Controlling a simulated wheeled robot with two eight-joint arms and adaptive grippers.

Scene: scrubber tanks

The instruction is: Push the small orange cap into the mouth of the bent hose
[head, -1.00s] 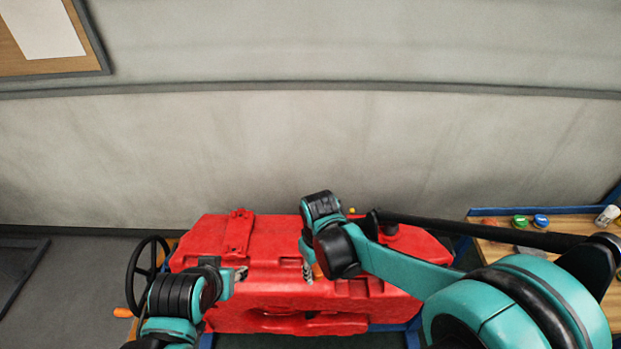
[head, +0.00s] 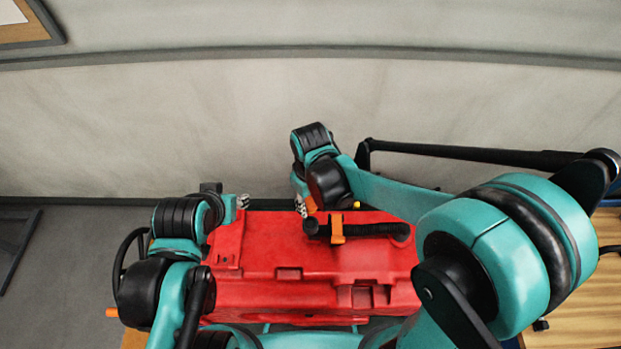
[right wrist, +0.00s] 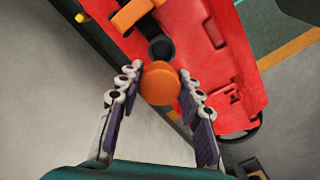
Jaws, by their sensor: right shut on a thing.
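The small orange cap (right wrist: 160,84) is held between the fingers of my right gripper (right wrist: 158,80) in the right wrist view. The cap's round face is turned to the camera. The black bent hose (head: 370,229) lies on top of the red tank in the head view, with an orange clamp (head: 337,229) around it. Its dark mouth (right wrist: 161,47) is just beyond the cap in the right wrist view; whether they touch I cannot tell. The cap also shows beside the right fingertips in the head view (head: 311,205). My left gripper (head: 242,201) is at the tank's upper left corner, its opening unclear.
The red tank (head: 260,290) fills the middle below the wall. A black handwheel (head: 122,265) stands at its left. A wooden tabletop (head: 570,310) is at the right, partly behind my right arm. A small yellow part (right wrist: 81,18) is near the hose in the right wrist view.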

